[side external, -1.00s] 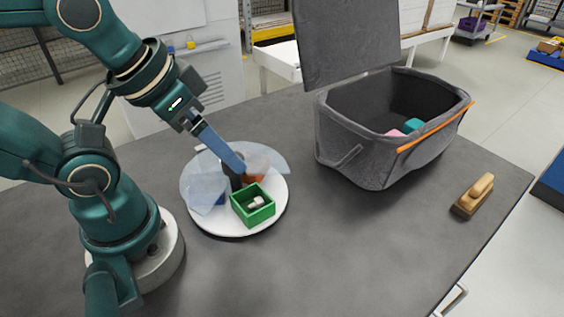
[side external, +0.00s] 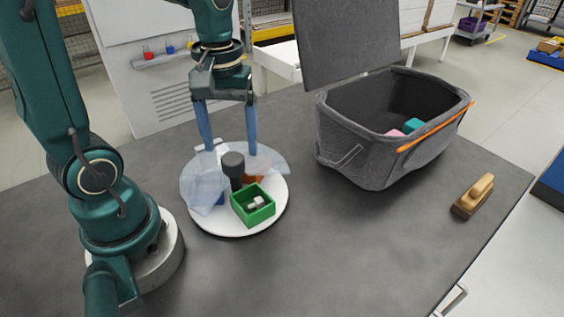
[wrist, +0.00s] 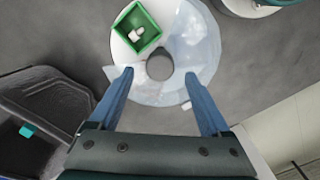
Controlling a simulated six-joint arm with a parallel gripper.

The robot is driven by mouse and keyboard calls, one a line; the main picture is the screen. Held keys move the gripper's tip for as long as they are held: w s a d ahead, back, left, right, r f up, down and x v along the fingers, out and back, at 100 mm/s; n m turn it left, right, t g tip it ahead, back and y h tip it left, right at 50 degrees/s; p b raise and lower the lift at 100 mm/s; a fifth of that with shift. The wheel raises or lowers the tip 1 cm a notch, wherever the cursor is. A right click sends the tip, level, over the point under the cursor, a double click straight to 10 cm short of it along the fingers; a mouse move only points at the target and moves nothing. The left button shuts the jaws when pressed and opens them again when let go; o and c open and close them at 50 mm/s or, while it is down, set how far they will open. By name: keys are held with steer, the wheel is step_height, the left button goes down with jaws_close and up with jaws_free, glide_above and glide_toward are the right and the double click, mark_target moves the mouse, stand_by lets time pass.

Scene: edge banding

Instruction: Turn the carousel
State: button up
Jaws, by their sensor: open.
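The carousel (side external: 272,214) is a round white turntable on the grey table, with a dark grey knob (side external: 233,163) standing at its middle. A clear, see-through cover (side external: 202,190) lies over much of it, and blue and orange shapes show through. A green square box (side external: 253,205) sits in the uncovered part at the front and holds a small white piece (side external: 256,202). My gripper (side external: 229,150) is open, with its blue fingers pointing down, wide apart at the back of the carousel. In the wrist view the knob (wrist: 160,66) lies ahead of the fingertips, between their lines; nothing is held.
A grey fabric bin (side external: 350,150) with its lid raised stands right of the carousel, with pink and teal items inside. A wooden-handled brush (side external: 473,195) lies near the table's right edge. The table front is clear.

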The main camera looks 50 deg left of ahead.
mark_target(235, 177)
steer(key=shift+f, duration=1.5)
jaws_close()
